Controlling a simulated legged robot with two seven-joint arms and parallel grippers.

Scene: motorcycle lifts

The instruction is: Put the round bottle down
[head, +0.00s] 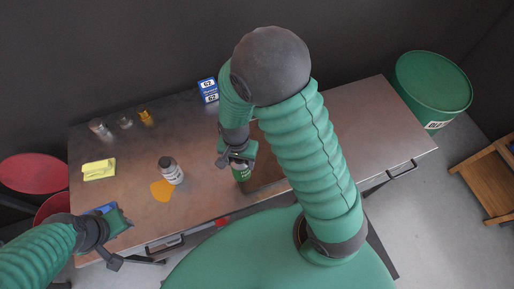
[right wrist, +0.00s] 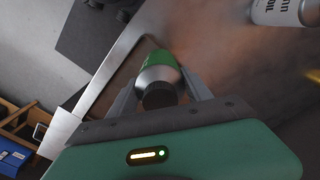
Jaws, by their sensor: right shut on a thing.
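The round bottle (head: 242,174) is green in the head view. In the right wrist view the bottle (right wrist: 158,74) shows a green body, a silver-grey shoulder and a dark cap. My right gripper (head: 237,159) is shut on it, with a finger (right wrist: 122,98) on each side. The bottle is over the metal workbench (head: 330,125), near its front middle. I cannot tell whether its base touches the bench top. My left gripper (head: 114,262) is at the bench's front left corner, away from the bottle; its jaw state is unclear.
A white bottle with a dark cap (head: 172,172) stands beside an orange patch (head: 161,191). A yellow cloth (head: 99,169), several small containers (head: 125,122) and a blue box (head: 208,90) are on the bench. A green drum (head: 432,84) stands right. The bench's right part looks clear.

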